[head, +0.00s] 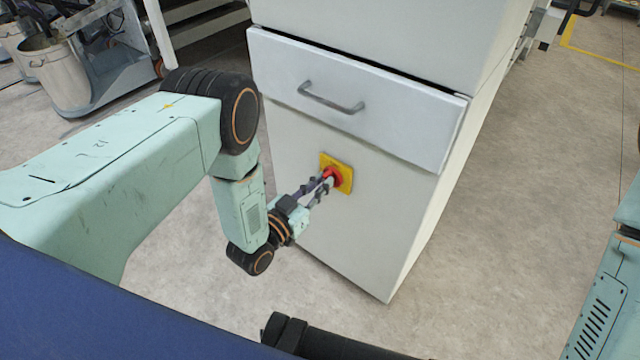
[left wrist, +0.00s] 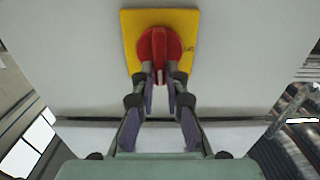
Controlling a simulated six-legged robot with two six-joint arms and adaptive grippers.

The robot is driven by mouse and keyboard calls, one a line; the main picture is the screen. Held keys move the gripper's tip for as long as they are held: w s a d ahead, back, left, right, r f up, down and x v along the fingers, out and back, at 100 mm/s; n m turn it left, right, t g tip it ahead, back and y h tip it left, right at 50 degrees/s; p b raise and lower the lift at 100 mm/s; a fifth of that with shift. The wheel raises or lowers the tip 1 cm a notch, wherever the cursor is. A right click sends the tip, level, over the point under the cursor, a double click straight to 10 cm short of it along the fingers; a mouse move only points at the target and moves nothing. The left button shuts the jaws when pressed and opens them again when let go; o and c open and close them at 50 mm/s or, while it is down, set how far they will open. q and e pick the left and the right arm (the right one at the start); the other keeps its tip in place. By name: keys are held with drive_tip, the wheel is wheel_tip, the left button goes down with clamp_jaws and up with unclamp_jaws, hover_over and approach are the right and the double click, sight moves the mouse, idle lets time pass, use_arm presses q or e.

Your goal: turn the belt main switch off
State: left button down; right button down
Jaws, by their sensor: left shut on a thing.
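The belt main switch is a red rotary knob (head: 331,174) on a yellow plate (head: 343,165), set in the front of a light grey cabinet below its drawer. The red knob (left wrist: 158,50) and yellow plate (left wrist: 186,22) also show in the left wrist view. My left gripper (head: 326,183) is at the knob, its fingers shut on the knob's grip. In the left wrist view the fingertips (left wrist: 160,82) lie on either side of the knob's lower part and partly hide it. My right gripper is not in view.
The cabinet's drawer (head: 370,105) with a grey bar handle (head: 331,98) is shut above the switch. A metal bin (head: 55,75) and a wheeled machine stand at the far left. The floor right of the cabinet (head: 520,190) is clear.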

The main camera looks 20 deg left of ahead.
use_arm(q)
drive_tip(key=shift+w+a+f+n+b, duration=0.1)
drive_tip(key=shift+a+f+n, duration=0.15)
drive_tip(key=shift+n, duration=2.7)
drive_tip(key=shift+w+a+f+n+b, duration=0.1)
drive_tip(key=shift+a+f+n, duration=0.15)
drive_tip(key=shift+n, duration=2.65)
drive_tip(key=shift+a+f+n+b, duration=0.15)
drive_tip(key=shift+f+n, duration=0.1)
drive_tip(key=shift+n, duration=2.7)
drive_tip(key=c, duration=1.4)
unclamp_jaws()
